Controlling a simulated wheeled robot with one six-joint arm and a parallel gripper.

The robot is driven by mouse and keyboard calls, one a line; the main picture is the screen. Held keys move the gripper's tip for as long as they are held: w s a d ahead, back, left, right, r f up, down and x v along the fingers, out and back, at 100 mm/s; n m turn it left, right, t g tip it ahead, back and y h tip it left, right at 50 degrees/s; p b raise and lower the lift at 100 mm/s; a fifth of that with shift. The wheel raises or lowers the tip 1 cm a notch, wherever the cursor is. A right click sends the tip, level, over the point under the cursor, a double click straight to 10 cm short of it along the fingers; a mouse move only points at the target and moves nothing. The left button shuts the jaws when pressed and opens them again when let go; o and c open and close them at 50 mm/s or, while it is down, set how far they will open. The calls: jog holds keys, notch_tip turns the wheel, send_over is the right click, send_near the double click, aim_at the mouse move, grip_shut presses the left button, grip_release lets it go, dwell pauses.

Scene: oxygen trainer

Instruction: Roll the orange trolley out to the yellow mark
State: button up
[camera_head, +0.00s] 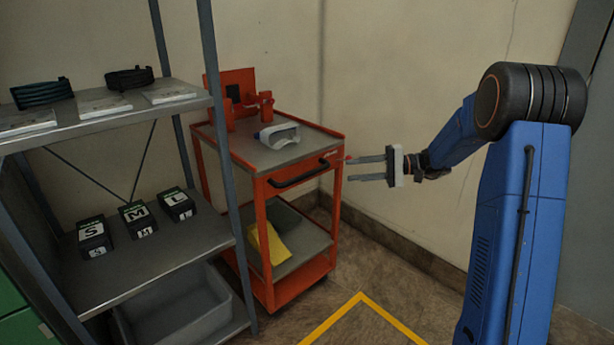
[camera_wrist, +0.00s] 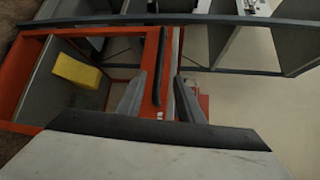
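The orange trolley (camera_head: 262,215) stands against the wall beside the shelf rack. Its black bar handle (camera_head: 299,176) is on the front side below the top. My gripper (camera_head: 349,169) is open and empty, to the right of the handle in the head view, its fingers pointing left towards the trolley. In the wrist view the black handle (camera_wrist: 161,65) shows between the two fingers of my gripper (camera_wrist: 160,82); whether it lies within their reach I cannot tell. The yellow mark (camera_head: 360,294) is a painted line with a corner on the floor in front of the trolley, cut off by the frame.
A white and grey mask-like item (camera_head: 279,135) and orange fittings (camera_head: 266,106) are on the trolley's top. Floor in front looks clear.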

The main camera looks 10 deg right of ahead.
aim_at(312, 175)
jog(key=x, duration=1.6)
jog(key=shift+s+a, duration=0.1)
jog(key=shift+a, duration=0.05)
jog(key=shift+c, duration=0.7)
grip_shut()
